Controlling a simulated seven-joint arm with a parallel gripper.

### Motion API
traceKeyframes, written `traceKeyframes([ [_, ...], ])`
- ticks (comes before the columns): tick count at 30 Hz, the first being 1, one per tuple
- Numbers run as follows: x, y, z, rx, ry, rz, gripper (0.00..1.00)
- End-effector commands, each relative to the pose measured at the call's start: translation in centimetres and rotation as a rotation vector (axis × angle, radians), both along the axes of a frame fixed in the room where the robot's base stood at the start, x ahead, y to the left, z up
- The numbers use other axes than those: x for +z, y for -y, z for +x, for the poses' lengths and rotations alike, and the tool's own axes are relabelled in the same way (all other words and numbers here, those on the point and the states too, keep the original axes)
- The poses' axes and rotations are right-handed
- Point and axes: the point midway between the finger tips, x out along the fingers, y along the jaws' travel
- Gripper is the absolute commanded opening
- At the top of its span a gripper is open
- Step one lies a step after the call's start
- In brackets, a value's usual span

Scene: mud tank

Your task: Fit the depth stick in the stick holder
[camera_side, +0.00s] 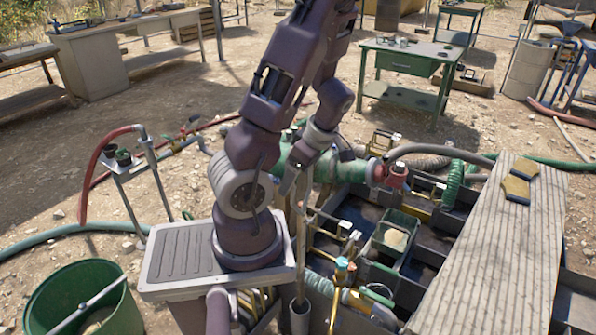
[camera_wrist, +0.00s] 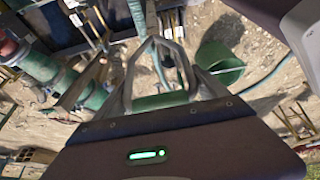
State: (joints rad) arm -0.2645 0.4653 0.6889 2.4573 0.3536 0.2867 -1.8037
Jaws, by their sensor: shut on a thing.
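The depth stick (camera_side: 301,245) is a long, thin, pale brown stick standing nearly upright in the side view, just right of my arm's base. My gripper (camera_side: 297,188) is shut on its upper part. A grey upright tube (camera_side: 299,320), which looks like the stick holder, stands at the bottom of the side view. The stick's lower end is at the tube's mouth; I cannot tell whether it is inside or in front. In the wrist view my gripper's fingertips (camera_wrist: 161,44) come together, and the stick is hard to make out there.
A mud tank with dark compartments (camera_side: 420,245) lies right of the stick, with pipes, brass fittings and a green box (camera_side: 395,238). A ribbed plank (camera_side: 500,245) covers its right side. A green bucket (camera_side: 95,300) stands front left; it also shows in the wrist view (camera_wrist: 220,65).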

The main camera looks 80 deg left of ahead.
Motion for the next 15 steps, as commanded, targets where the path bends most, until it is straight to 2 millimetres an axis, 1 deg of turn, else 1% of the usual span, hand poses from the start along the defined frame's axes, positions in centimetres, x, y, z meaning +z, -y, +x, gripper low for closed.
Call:
traceKeyframes([
  [15,-3.7,0.0,-0.1,-0.001,-0.003,-0.001,0.15],
])
